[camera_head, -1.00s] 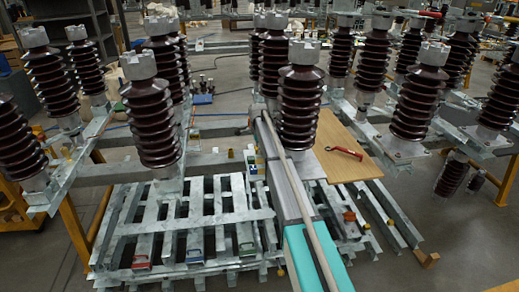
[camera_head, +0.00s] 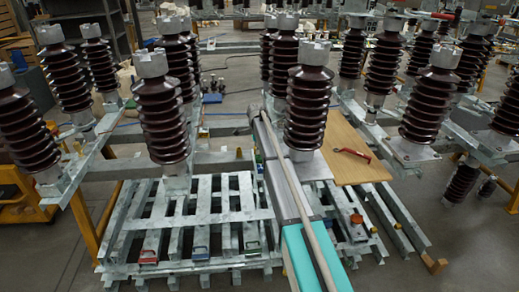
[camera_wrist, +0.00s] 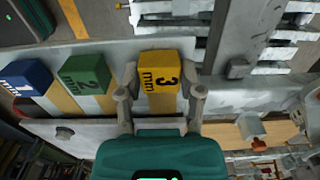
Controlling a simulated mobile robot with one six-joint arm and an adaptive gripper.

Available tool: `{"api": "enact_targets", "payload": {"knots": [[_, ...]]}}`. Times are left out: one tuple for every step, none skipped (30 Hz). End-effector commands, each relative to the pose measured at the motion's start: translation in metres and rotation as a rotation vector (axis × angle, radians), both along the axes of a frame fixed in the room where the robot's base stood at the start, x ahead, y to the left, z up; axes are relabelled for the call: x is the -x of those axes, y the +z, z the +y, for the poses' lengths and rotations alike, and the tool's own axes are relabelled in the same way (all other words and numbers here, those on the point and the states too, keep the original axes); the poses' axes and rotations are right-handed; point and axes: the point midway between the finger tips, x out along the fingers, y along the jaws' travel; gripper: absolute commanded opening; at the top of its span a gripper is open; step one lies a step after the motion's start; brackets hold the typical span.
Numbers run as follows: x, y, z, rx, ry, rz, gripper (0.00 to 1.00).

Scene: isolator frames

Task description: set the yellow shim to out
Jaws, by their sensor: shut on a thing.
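The yellow shim (camera_wrist: 160,72), a block marked "3 mm", is in the middle of the wrist view. My gripper (camera_wrist: 162,92) has a finger on each side of it and is shut on it. A yellow strip runs down from the block between the fingers. To its left stand a green block (camera_wrist: 84,74) marked "2 mm" and a blue block (camera_wrist: 25,77) that looks marked "1". Both are apart from my fingers. I cannot make out my gripper's hold on the shim in the head view.
Grey metal rails (camera_wrist: 100,130) run close below the blocks in the wrist view. In the head view, tall brown insulators (camera_head: 163,115) stand around the slatted metal frame (camera_head: 235,205). A wooden board (camera_head: 345,165) with a red-handled tool (camera_head: 352,154) lies right of centre.

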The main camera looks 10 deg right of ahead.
Motion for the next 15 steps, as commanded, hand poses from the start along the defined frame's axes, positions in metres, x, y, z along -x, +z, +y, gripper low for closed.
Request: {"api": "enact_targets", "payload": {"knots": [[-0.0001,0.0000,0.0006,-0.005,-0.001,0.000,0.00],[-0.0001,0.0000,0.0003,-0.005,-0.003,0.000,0.00],[-0.0002,0.0000,0.0000,-0.006,-0.004,0.000,0.00],[-0.0002,0.0000,-0.0002,-0.007,-0.005,0.000,0.00],[-0.0002,0.0000,-0.0003,-0.007,-0.005,0.000,0.00],[-0.0003,0.0000,-0.0004,-0.008,-0.005,0.000,0.00],[-0.0003,0.0000,-0.0005,-0.009,-0.006,-0.001,0.00],[-0.0004,0.0000,-0.0006,-0.010,-0.006,-0.001,0.00],[-0.0004,0.0000,-0.0009,-0.010,-0.007,-0.001,0.00],[-0.0004,0.0000,-0.0011,-0.010,-0.007,-0.002,0.00],[-0.0005,0.0000,-0.0013,-0.010,-0.007,-0.002,0.50],[-0.0005,0.0000,-0.0018,-0.010,-0.008,-0.002,0.58],[-0.0004,0.0000,-0.0026,-0.009,-0.008,-0.002,0.63],[-0.0005,0.0000,-0.0034,-0.009,-0.009,-0.002,0.69],[-0.0004,0.0000,-0.0046,-0.008,-0.010,-0.002,0.76]]}}
